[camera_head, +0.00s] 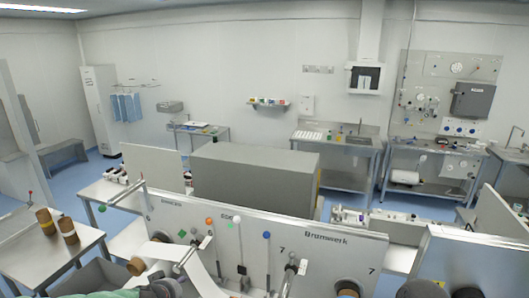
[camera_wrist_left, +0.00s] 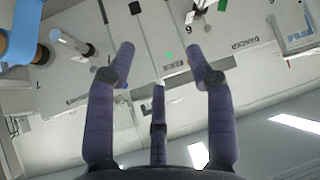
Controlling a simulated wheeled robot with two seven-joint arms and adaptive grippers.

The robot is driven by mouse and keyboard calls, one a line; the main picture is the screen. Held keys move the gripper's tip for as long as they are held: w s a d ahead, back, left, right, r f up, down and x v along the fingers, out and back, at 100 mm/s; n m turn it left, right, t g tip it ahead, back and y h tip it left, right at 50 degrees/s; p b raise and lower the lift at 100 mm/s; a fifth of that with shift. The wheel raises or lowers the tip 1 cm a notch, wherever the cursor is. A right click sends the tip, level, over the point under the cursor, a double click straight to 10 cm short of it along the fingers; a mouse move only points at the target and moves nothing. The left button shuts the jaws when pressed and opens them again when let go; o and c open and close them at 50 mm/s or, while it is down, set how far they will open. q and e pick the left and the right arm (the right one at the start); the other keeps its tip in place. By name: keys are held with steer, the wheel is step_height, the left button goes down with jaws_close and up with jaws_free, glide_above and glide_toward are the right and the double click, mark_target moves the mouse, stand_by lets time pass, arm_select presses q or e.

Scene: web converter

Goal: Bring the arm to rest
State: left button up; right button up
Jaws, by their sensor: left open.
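My left gripper (camera_wrist_left: 160,62) shows in the left wrist view with its purple-grey fingers spread apart and nothing between them. Behind the fingers is the pale front panel of the machine, seen upside down in that view. In the head view the machine's front panel (camera_head: 330,248) stands across the lower middle. Dark rounded parts show at the bottom edge of the head view, and I cannot tell a gripper among them. My right gripper is not recognisable in either view.
A paper web (camera_head: 196,262) runs over rollers at the panel's left. A side table (camera_head: 38,262) with brown rolls (camera_head: 68,229) stands at the left. A large grey box (camera_head: 254,178) is behind the panel.

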arm_select(q)
steer(key=s+d+f+g+b, duration=0.15)
steer(key=f+b, duration=0.35)
steer(key=f, duration=0.7)
steer(key=s+d+f+n+g+h+b, duration=0.1)
steer(key=s+d+f+b, duration=0.3)
steer(key=f, duration=0.8)
steer(key=s+f+g+b, duration=0.1)
steer(key=f+g+b, duration=0.1)
steer(key=f+b, duration=0.75)
steer(key=s+d+f+g+h+b, duration=0.1)
steer(key=s+d+f+b, duration=0.2)
steer(key=f, duration=0.8)
steer(key=s+d+f+n+g+b, duration=0.1)
steer(key=s+d+f+b, duration=0.2)
steer(key=s+f+b, duration=0.3)
steer(key=s+d+f+g+h+b, duration=0.1)
steer(key=s+f+b, duration=0.4)
steer(key=f, duration=1.2)
steer(key=s+d+g, duration=0.1)
steer(key=s+d, duration=0.1)
steer(key=s, duration=0.2)
steer(key=shift+d+n+h+b, duration=0.3)
steer(key=shift+n, duration=0.1)
